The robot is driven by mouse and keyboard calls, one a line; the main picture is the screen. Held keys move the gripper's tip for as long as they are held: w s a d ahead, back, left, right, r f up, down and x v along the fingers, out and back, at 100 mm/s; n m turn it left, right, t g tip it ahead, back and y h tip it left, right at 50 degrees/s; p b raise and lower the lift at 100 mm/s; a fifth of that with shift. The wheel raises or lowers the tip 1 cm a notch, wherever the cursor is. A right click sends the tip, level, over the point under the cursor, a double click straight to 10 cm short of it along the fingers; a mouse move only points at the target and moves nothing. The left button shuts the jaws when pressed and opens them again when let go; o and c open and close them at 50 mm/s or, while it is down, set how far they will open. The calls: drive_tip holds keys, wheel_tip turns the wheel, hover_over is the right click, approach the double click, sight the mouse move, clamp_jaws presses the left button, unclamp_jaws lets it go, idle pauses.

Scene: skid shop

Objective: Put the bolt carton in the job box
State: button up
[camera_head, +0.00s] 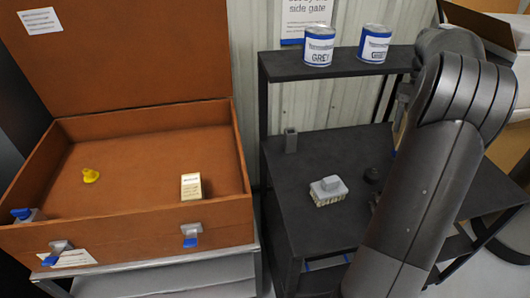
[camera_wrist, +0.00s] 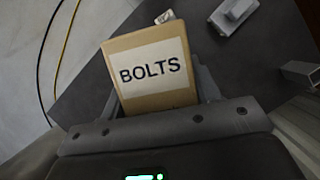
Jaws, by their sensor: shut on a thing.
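The bolt carton (camera_wrist: 147,88) is a tan box with a white label reading BOLTS, seen in the wrist view. My gripper (camera_wrist: 160,93) is shut on it, with one finger at each side. In the head view my arm hides the gripper and carton. The job box (camera_head: 125,239) is a large brown box at the left of the head view, with its lid raised at the back. Inside it are a small yellow thing (camera_head: 90,176) at the left and a small cream carton (camera_head: 191,187) near the front right.
A dark bench (camera_head: 315,225) right of the job box holds a grey-topped brush (camera_head: 328,190) and a small grey block (camera_head: 290,141). Its upper shelf (camera_head: 300,71) carries two blue-and-white cans (camera_head: 319,46) (camera_head: 374,44). The job box's middle floor is clear.

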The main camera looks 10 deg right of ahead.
drive_tip(key=w+a+r+n+t+h, duration=0.2)
drive_tip(key=w+a+r+n, duration=0.25)
drive_tip(key=a+n, duration=0.65)
drive_tip(key=w+a+r+n+t+h, duration=0.1)
drive_tip(key=w+a+r+n+h, duration=0.15)
drive_tip(key=a+r+n, duration=0.75)
drive_tip(key=w+a+r+n+t+h, duration=0.15)
drive_tip(key=w+a+n, duration=0.3)
drive_tip(key=a, duration=1.25)
drive_tip(key=w+a+f+n+t+y, duration=0.1)
drive_tip(key=w+a+f+n, duration=0.25)
drive_tip(key=a+f, duration=0.6)
drive_tip(key=w+a+f+n+t, duration=0.2)
drive_tip(key=a+f+n, duration=0.3)
drive_tip(key=a+f, duration=0.4)
drive_tip(key=s+a+f+n+t+y, duration=0.1)
drive_tip(key=s+a+f+n, duration=0.2)
drive_tip(key=a+f, duration=0.5)
drive_tip(key=s+a+f+n+y, duration=0.2)
drive_tip(key=a+f+n, duration=0.25)
drive_tip(key=a, duration=0.45)
drive_tip(key=shift+m, duration=0.25)
drive_tip(key=shift+s+a+f, duration=0.1)
drive_tip(key=shift+a+f, duration=0.05)
drive_tip(key=shift+f, duration=1.7)
drive_tip(key=shift+s+a+f, duration=0.1)
drive_tip(key=shift+a+f, duration=0.05)
drive_tip(key=shift+f, duration=1.75)
drive_tip(key=shift+a+f, duration=0.15)
drive_tip(key=shift+f, duration=1.7)
